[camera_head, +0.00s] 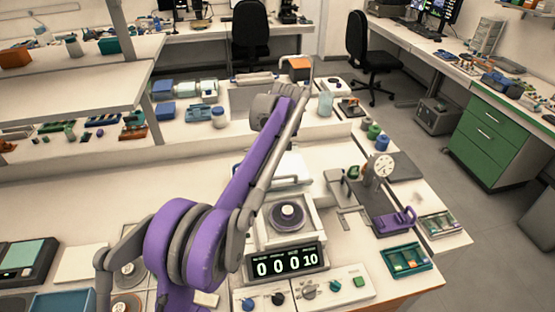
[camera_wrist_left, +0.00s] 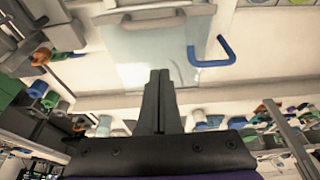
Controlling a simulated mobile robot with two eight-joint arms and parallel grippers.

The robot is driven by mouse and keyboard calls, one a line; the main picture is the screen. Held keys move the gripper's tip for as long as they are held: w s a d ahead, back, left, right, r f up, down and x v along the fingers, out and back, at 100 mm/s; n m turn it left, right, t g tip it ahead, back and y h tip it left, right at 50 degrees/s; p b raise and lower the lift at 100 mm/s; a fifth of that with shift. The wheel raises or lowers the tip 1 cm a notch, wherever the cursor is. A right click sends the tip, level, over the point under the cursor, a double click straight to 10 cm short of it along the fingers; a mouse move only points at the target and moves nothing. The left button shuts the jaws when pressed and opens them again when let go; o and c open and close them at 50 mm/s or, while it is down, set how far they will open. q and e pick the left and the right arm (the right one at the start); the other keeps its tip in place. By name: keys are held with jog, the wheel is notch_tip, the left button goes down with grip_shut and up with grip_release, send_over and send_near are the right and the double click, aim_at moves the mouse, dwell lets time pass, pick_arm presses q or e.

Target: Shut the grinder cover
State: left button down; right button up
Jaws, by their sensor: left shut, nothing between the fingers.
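The grinder (camera_head: 261,238) stands at the front of the bench. Its round dark platen (camera_head: 288,214) is uncovered, and a lit display reading 0010 is in front. A pale panel behind the platen, partly hidden by my purple left arm, looks like the raised cover (camera_head: 291,166). My right gripper is not in view.
A dial gauge stand (camera_head: 383,168) and a purple clamp-like part (camera_head: 396,219) stand right of the grinder. A green tray (camera_head: 407,260) lies at the front right. A control box (camera_head: 347,285) with knobs is in front.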

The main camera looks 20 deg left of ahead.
pick_arm(q)
send_over(280, 183)
jog(key=w+a, duration=0.2)
jog(key=w, duration=0.1)
notch_tip(280, 183, down, 8)
jog(key=shift+w+a+f, duration=0.1)
jog(key=shift+a, duration=0.05)
jog(key=shift+s+d+f, duration=0.2)
jog(key=shift+f, duration=0.05)
jog(key=s+d, duration=0.2)
jog(key=shift+s+r, duration=0.3)
jog(key=shift+r, duration=0.1)
jog(key=shift+s, duration=0.1)
